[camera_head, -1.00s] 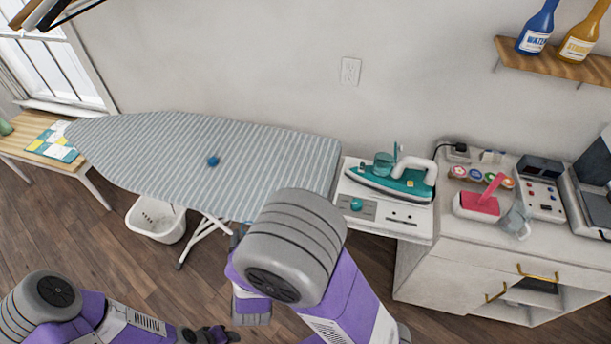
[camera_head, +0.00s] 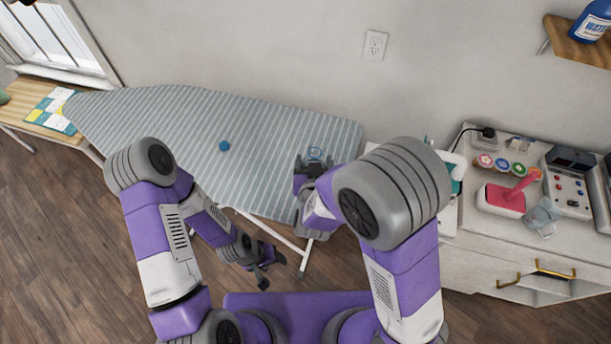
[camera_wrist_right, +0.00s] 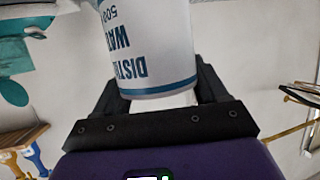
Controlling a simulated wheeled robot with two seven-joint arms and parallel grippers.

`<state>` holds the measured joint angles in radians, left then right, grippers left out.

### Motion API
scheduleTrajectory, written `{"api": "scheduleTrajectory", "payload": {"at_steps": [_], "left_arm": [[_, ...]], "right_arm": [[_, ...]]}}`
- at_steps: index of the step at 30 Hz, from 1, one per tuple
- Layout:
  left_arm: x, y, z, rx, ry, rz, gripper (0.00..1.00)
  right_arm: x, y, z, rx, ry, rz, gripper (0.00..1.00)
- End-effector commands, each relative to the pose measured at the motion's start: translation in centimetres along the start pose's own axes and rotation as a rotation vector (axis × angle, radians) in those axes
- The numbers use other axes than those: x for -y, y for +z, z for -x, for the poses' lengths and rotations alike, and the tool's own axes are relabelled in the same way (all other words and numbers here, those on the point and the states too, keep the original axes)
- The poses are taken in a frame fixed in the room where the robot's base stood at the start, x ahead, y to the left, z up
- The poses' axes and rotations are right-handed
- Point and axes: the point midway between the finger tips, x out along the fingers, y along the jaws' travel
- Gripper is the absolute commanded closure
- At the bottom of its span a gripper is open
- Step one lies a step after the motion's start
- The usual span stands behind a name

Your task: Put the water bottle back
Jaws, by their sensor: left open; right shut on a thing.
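The white water bottle (camera_wrist_right: 148,45) with blue lettering reading "DIST… WAT… 500" is between the fingers of my right gripper (camera_wrist_right: 165,100), with its print upside down in the right wrist view. In the head view my right gripper (camera_head: 314,166) is over the right end of the ironing board, and a small blue-ringed part of the bottle (camera_head: 316,153) shows at its tip. The rest is hidden. My left gripper (camera_head: 273,270) is open and empty, low in front of the board. A blue bottle labelled "WATE…" (camera_head: 592,24) stands on the wall shelf.
The wooden shelf (camera_head: 565,38) is at upper right. The striped ironing board (camera_head: 180,130) holds a small blue object (camera_head: 224,146). The cabinet top (camera_head: 480,232) carries a red-pink item (camera_head: 503,198), a clear jug (camera_head: 541,217) and a control box (camera_head: 568,190).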

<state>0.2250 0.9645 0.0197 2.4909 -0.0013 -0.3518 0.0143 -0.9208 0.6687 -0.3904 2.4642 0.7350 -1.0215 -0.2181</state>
Motion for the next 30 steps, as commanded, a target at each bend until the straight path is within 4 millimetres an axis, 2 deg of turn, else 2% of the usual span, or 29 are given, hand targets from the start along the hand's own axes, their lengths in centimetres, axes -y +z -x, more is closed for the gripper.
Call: {"api": "scheduleTrajectory", "payload": {"at_steps": [1, 6, 16, 23, 30], "left_arm": [[-0.4, 0.1, 1.1, 0.000, 0.000, 0.000, 0.41], [-1.0, 0.1, 2.8, 0.000, 0.000, 0.000, 0.41], [-1.9, 0.2, 5.1, 0.000, 0.000, 0.000, 0.41], [-2.1, 0.2, 5.6, 0.000, 0.000, 0.000, 0.41], [-2.0, 0.2, 5.3, 0.000, 0.000, 0.000, 0.41]], "right_arm": [[0.5, -1.6, -0.3, -0.003, -0.042, 0.016, 0.72], [2.3, -4.0, -1.5, 0.000, -0.192, 0.080, 0.72], [3.9, -6.7, -2.4, 0.001, -0.415, 0.173, 0.72], [4.2, -6.8, -2.6, 0.002, -0.478, 0.200, 0.72], [4.2, -3.5, -4.0, 0.005, -0.485, 0.205, 0.72]]}}
